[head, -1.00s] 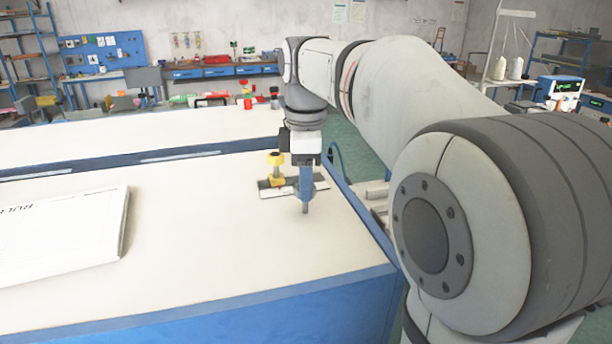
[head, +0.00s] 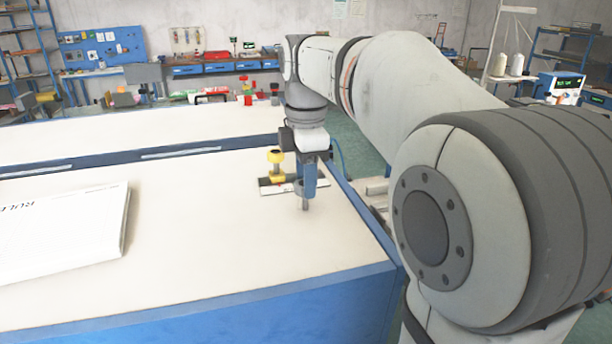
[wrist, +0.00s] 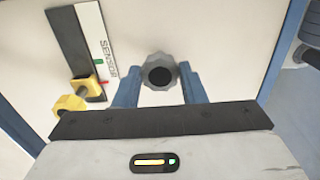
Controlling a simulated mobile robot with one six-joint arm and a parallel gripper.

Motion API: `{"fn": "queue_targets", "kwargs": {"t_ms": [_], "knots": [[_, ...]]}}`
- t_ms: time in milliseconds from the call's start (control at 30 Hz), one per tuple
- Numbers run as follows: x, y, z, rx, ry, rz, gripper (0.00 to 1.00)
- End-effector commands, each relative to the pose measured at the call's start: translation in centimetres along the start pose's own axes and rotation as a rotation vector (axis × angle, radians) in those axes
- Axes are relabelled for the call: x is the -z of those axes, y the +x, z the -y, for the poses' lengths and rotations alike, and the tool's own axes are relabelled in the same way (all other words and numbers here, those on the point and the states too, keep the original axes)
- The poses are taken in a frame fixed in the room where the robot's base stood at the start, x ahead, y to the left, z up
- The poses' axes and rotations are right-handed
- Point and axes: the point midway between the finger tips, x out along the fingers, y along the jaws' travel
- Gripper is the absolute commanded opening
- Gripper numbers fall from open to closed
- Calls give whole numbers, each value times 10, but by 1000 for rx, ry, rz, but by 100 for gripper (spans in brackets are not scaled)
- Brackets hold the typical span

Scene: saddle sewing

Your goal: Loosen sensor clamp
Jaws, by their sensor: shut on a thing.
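A grey fluted knob with a dark centre (wrist: 160,70) sits between the two blue fingers of my gripper (wrist: 158,84) in the wrist view. My gripper is shut on this knob. In the head view my gripper (head: 306,188) points down, with a short grey post (head: 305,204) below its fingers. A yellow clamp (wrist: 84,92) lies left of the fingers in the wrist view, on a dark and white strip (wrist: 96,35) marked "SENSOR". The clamp's yellow knob (head: 275,157) stands up left of my gripper in the head view. My gripper hides part of the strip there.
The white tabletop (head: 230,240) has a blue edge and is largely clear. A white printed sheet or booklet (head: 60,230) lies at its left. A second white table (head: 130,130) stands behind, and a tool bench (head: 225,69) stands at the back wall.

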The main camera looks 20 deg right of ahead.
Motion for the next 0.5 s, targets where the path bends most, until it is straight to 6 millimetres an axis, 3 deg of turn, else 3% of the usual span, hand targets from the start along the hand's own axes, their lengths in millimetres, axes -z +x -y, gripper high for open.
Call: {"fn": "queue_targets", "kwargs": {"t_ms": [33, 67, 100, 300, 500], "knots": [[0, -1, 0, -4, 0, -1, 14], [0, -1, 0, -4, 0, -1, 40], [0, -1, 0, -4, 0, -1, 43], [0, -1, 0, -2, 1, 0, 59], [0, 0, 0, -1, 1, 0, 59]]}}
